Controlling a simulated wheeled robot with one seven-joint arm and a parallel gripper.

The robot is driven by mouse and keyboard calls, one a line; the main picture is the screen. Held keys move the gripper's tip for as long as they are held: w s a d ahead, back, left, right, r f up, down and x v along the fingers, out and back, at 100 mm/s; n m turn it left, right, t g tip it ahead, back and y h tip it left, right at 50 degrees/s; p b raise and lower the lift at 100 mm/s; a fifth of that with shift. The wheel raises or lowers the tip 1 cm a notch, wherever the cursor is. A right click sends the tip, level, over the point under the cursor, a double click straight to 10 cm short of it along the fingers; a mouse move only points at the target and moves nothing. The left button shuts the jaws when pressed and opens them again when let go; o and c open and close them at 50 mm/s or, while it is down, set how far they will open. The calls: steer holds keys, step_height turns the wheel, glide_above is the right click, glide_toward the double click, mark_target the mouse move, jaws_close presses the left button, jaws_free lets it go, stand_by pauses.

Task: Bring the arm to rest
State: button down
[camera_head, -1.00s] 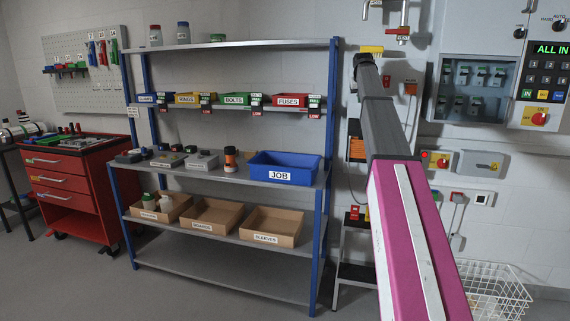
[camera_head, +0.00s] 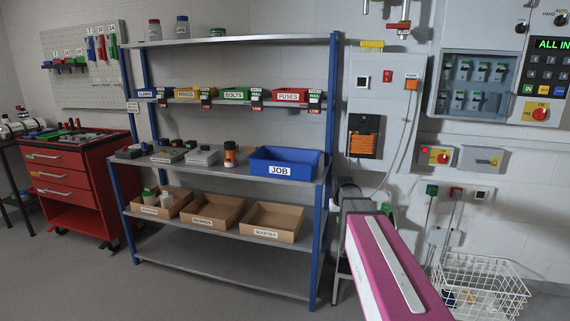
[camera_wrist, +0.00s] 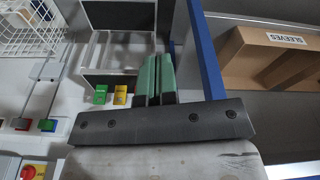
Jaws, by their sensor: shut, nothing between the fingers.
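My gripper (camera_wrist: 153,80) shows in the wrist view, with its two green fingers side by side and shut, nothing between them. It is beside a blue shelf post (camera_wrist: 203,55), over the gap between the shelf and the wall equipment. In the head view my pink and grey arm (camera_head: 385,265) comes up from the lower right and bends down beside the right end of the shelf. The gripper itself cannot be made out there.
The shelf rack (camera_head: 230,171) holds a blue JOB bin (camera_head: 284,165) and a cardboard SLEEVES box (camera_head: 270,224) near my arm. A white wire basket (camera_head: 480,285) stands at right. Electrical panels cover the wall. A red tool cabinet (camera_head: 80,180) stands at far left.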

steer(key=s+a+f+g, duration=0.1)
steer(key=s+a+f, duration=0.1)
steer(key=s+f, duration=0.4)
steer(key=s+a+f+g, duration=0.1)
steer(key=s+f, duration=0.5)
steer(key=s, duration=0.8)
steer(key=shift+s+a+f, duration=0.25)
steer(key=shift+s+a, duration=0.15)
